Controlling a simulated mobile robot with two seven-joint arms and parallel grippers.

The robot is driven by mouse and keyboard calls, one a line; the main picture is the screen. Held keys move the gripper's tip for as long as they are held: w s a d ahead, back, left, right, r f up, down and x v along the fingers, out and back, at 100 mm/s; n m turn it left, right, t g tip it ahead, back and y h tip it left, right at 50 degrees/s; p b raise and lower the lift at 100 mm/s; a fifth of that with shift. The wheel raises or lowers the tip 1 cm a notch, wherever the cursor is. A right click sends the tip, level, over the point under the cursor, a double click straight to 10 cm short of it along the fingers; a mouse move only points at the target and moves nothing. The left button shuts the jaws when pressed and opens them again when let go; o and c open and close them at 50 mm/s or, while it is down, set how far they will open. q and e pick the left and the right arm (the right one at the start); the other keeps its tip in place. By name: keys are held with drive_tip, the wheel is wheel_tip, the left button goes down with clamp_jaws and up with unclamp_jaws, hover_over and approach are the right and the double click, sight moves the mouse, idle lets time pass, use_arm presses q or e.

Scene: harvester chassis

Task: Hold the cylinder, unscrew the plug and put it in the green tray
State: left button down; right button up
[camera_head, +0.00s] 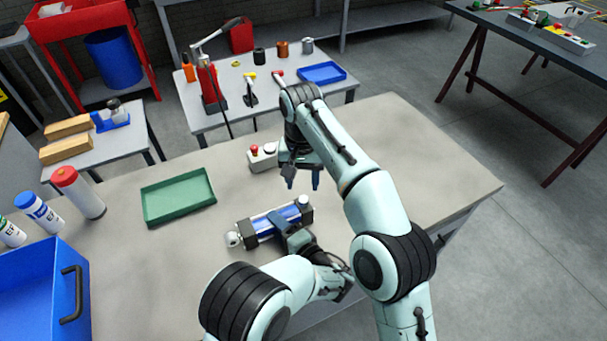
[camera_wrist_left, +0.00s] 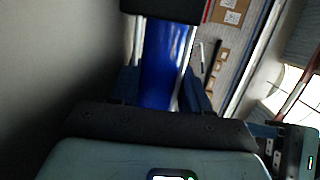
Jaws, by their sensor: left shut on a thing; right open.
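The cylinder (camera_head: 262,231) lies on the bench, a blue barrel with dark end blocks, silver rods and a metal eye at its left end. My left gripper (camera_head: 283,222) is shut around its barrel from the front. The left wrist view shows the blue barrel (camera_wrist_left: 163,70) between its fingers. A pale round cap, seemingly the plug (camera_head: 303,200), sits on top of the cylinder's right end block. My right gripper (camera_head: 302,183) is open and empty, pointing down just behind and above the cap, apart from it as far as I can tell. The green tray (camera_head: 178,197) is empty, left of the cylinder.
A control box with a red button (camera_head: 262,155) stands behind the cylinder, close to my right gripper. A blue crate (camera_head: 40,295) and several bottles, one red-capped (camera_head: 80,193), stand at the left. Bench surface between tray and cylinder is clear.

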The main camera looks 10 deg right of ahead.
sight(303, 199)
drive_tip(key=m, duration=1.1)
drive_tip(key=shift+r+m, duration=0.1)
drive_tip(key=shift+m, duration=0.2)
drive_tip(key=m, duration=0.6)
drive_tip(key=shift+r+m, duration=0.1)
drive_tip(key=shift+m, duration=0.2)
drive_tip(key=m, duration=0.6)
drive_tip(key=shift+w+d+r+m, duration=0.1)
drive_tip(key=shift+r+m, duration=0.05)
drive_tip(key=shift+m, duration=0.25)
drive_tip(key=shift+f, duration=0.5)
wheel_tip(303, 199, down, 7)
drive_tip(key=shift+r, duration=0.1)
